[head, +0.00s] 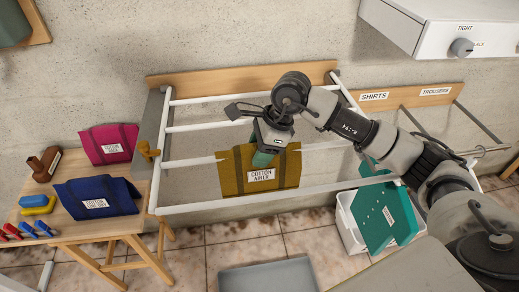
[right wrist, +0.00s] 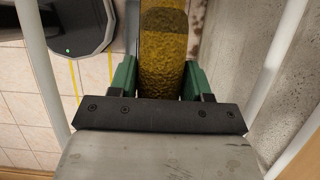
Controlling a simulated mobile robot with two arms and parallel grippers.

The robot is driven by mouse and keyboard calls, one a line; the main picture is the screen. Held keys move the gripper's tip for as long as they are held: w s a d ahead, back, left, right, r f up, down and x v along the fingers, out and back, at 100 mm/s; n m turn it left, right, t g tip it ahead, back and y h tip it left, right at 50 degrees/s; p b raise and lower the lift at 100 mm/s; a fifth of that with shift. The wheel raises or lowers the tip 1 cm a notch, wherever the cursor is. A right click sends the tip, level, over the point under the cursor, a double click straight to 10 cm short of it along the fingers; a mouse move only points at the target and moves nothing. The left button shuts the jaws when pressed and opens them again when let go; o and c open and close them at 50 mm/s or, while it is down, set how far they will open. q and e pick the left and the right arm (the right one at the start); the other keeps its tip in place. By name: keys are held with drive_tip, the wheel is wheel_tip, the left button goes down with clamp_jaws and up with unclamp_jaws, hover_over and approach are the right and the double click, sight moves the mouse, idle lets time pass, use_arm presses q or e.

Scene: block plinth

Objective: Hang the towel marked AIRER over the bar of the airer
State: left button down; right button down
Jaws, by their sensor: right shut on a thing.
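The mustard towel (head: 233,174), with a white label reading COTTON AIRER, is at the middle of the white-barred airer (head: 190,207). It covers part of a middle bar (head: 190,163), and its labelled face hangs toward the front bar. I cannot tell whether it passes over that bar or is only in front of it. My right gripper (head: 264,159) is shut on its upper part. In the right wrist view the towel (right wrist: 163,60) shows as a strip between the green fingers (right wrist: 160,82), with white bars on both sides. My left gripper is out of view.
A pink towel (head: 98,147) and a blue towel (head: 78,197) lie on a wooden table (head: 135,222) at left, with brushes and pegs. A SHIRTS and TROUSERS rack (head: 408,97) is on the wall at right. A white crate (head: 347,222) holding green things stands below.

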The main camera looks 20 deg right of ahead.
idle(0.8)
drive_tip(key=shift+f+b, duration=0.15)
drive_tip(key=shift+b, duration=0.3)
drive_tip(key=shift+f+b, duration=0.5)
unclamp_jaws()
drive_tip(key=shift+r+p, duration=1.35)
drive_tip(key=shift+r, duration=1.15)
